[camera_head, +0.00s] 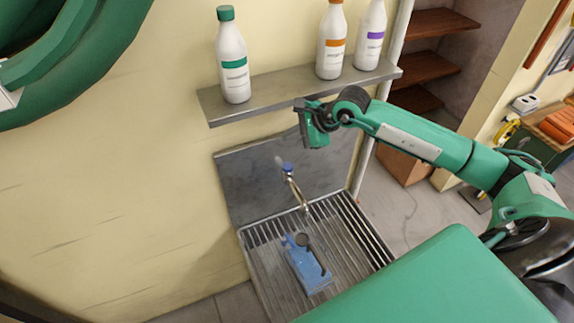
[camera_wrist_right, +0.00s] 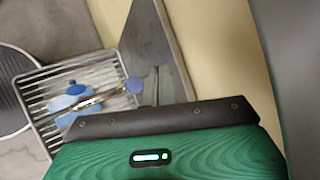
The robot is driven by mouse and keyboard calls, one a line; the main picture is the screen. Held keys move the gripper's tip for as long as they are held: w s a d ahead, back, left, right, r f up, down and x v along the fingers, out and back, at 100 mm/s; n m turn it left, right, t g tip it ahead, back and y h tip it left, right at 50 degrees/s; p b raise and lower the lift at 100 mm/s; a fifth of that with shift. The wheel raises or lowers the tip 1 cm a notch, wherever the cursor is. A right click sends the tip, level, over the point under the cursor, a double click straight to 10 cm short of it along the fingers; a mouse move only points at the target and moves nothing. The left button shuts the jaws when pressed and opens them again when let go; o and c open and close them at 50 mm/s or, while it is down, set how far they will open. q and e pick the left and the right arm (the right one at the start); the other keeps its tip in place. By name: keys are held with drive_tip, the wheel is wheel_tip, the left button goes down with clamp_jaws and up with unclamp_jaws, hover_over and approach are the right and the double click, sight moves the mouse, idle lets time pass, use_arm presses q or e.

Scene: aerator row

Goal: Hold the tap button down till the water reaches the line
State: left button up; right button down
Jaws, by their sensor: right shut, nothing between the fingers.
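The tap (camera_head: 297,190) stands in front of a grey metal backplate, with a round blue button (camera_head: 287,168) on top. My left gripper is out of view.
A metal shelf (camera_head: 268,96) behind my right gripper carries white bottles with green (camera_head: 233,58), orange (camera_head: 331,42) and purple (camera_head: 370,38) labels. A pale pipe (camera_head: 362,165) runs beside the backplate. Brown shelves (camera_head: 428,60) stand further right.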

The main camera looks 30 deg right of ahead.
drive_tip(key=b, duration=0.1)
hover_over(292, 167)
wheel_tip(292, 167, down, 4)
drive_tip(key=shift+f, duration=0.15)
drive_tip(key=f+b, duration=0.2)
drive_tip(key=shift+w+f, duration=0.2)
drive_tip(key=shift+f, duration=0.1)
drive_tip(key=shift+s+f+b, duration=0.1)
drive_tip(key=shift+f+b, duration=0.3)
idle(1.3)
drive_tip(key=shift+f+b, duration=0.4)
drive_tip(key=shift+b, duration=0.35)
drive_tip(key=shift+f+b, duration=0.6)
drive_tip(key=shift+b, duration=0.1)
idle(0.5)
idle(1.3)
drive_tip(key=shift+r, duration=1.05)
